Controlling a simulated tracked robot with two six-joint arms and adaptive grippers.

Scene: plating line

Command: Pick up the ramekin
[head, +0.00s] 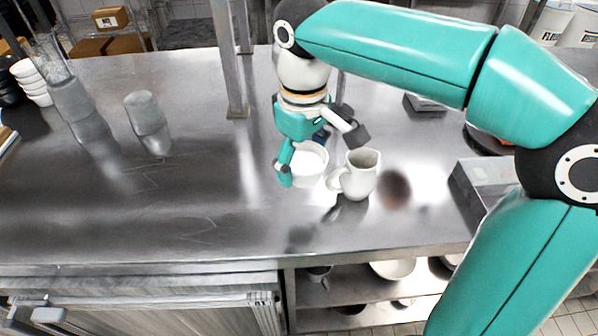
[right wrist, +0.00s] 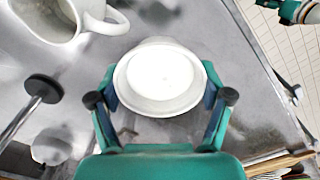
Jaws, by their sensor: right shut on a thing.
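The ramekin (head: 309,168) is a small white round dish near the middle of the steel counter in the head view. My right gripper (head: 318,152) comes down over it from above and is shut on it. In the right wrist view the ramekin (right wrist: 160,80) sits between the two fingers of the gripper (right wrist: 161,98), its round white face towards the camera. I cannot tell whether it touches the counter or hangs just above it. My left gripper does not show clearly in either view.
A white pitcher (head: 361,175) stands close to the right of the ramekin. A grey box (head: 484,181) is farther right. Glasses (head: 145,113) and stacked white bowls (head: 33,80) stand at left. A metal post (head: 230,65) rises behind. The counter's front left is clear.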

